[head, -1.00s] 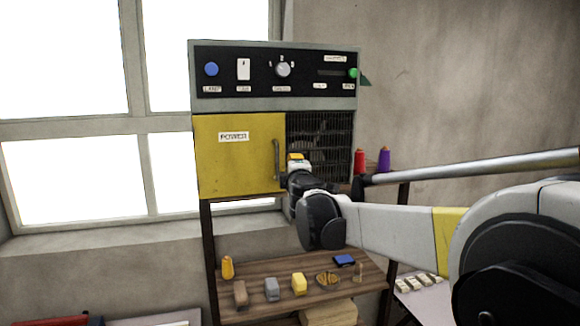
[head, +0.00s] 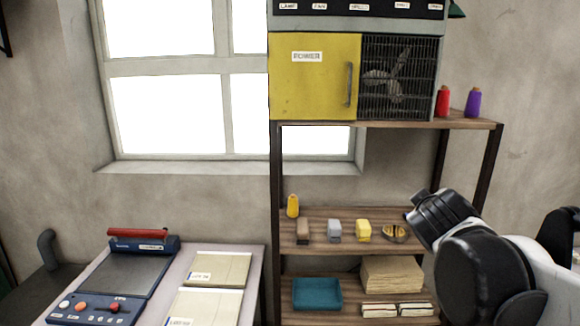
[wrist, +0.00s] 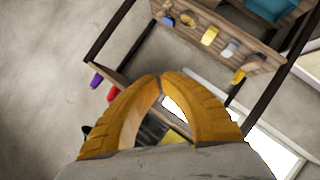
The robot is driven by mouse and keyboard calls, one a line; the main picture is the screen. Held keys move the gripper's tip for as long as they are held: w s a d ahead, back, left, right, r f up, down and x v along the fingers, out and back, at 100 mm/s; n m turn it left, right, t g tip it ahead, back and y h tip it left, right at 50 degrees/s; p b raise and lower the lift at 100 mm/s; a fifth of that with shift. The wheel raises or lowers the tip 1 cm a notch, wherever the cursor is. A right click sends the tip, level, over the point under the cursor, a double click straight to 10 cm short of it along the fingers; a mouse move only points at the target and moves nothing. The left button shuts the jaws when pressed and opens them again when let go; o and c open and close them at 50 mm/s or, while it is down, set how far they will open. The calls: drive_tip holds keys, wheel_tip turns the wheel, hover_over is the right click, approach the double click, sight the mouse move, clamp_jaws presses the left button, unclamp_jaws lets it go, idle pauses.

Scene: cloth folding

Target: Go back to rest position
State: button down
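My gripper (wrist: 158,80) shows in the wrist view as two yellow ribbed fingers with their tips together. Nothing shows held between them. In the head view my dark wrist is at the lower right, in front of the shelf's right side; the fingers cannot be made out there. The cabinet's yellow door (head: 312,82) is shut, with a handle on its right side. My arm is apart from the door.
A wooden shelf rack (head: 320,240) holds several small blocks, a yellow spool (head: 292,206) and a teal tray (head: 317,293). Red (head: 442,102) and purple (head: 473,102) spools stand beside the cabinet. A table at left bears a blue device (head: 118,280) and cream panels (head: 218,268).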

drive_tip(key=s+a+f+m+g+y+b, duration=0.1)
drive_tip(key=s+a+f+y+b, duration=0.1)
drive_tip(key=s+f, duration=0.5)
drive_tip(key=s+a+f+m+g+y+b, duration=0.2)
drive_tip(key=s+a+f+b, duration=0.3)
drive_tip(key=f, duration=1)
drive_tip(key=s+a+f+m+g+y+b, duration=0.1)
drive_tip(key=s+a+f+m+g+b, duration=0.1)
drive_tip(key=s+f+b, duration=0.4)
drive_tip(key=s+a+f, duration=0.1)
drive_tip(key=s+f, duration=0.2)
drive_tip(key=f, duration=0.2)
drive_tip(key=shift+a+f+y, duration=0.2)
drive_tip(key=shift+a+y, duration=0.2)
drive_tip(key=shift+s, duration=0.1)
